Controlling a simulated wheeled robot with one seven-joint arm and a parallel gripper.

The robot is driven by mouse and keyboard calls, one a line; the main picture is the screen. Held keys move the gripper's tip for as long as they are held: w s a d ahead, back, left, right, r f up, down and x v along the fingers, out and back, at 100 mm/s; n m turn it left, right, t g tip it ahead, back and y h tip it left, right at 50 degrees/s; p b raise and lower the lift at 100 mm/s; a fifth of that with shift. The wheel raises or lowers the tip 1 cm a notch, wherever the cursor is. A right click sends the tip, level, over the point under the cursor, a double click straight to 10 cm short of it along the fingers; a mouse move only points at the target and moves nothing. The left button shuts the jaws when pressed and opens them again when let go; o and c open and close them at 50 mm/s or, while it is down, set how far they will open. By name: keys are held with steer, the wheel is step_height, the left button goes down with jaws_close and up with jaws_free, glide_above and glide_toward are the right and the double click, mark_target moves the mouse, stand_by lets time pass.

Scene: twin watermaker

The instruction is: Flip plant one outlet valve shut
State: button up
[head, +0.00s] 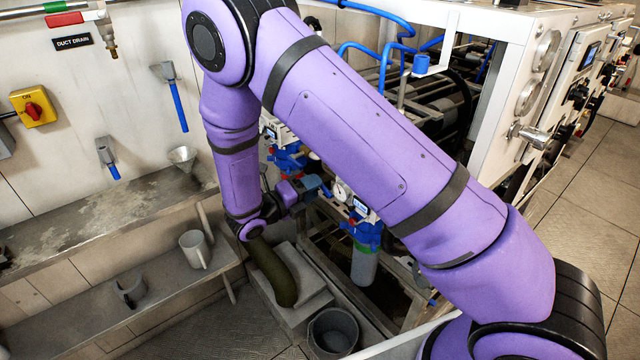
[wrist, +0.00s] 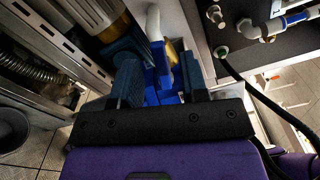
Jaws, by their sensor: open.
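My gripper (head: 312,186) is beside the blue fittings on the frame in the head view, mostly beyond my purple arm. In the wrist view, my gripper (wrist: 160,72) is open, with its two dark fingers pointing up the picture. A blue part (wrist: 163,88), perhaps the valve or its handle, lies between or just beyond the fingers. A white pipe (wrist: 153,22) rises behind it, with a yellowish piece beside it. I cannot tell whether the fingers touch the blue part. No label identifies the plant one outlet valve, and its handle position cannot be read.
A blue-topped filter housing (head: 364,264) hangs right of my gripper. A gauge (head: 341,191) sits close by. A dark bucket (head: 333,332) stands on the floor below. A bench with a mug (head: 195,249) is at left. Metal framing (wrist: 55,45) crowds the wrist view's left.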

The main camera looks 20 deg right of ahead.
steer(key=shift+x, duration=1.45)
jaws_close()
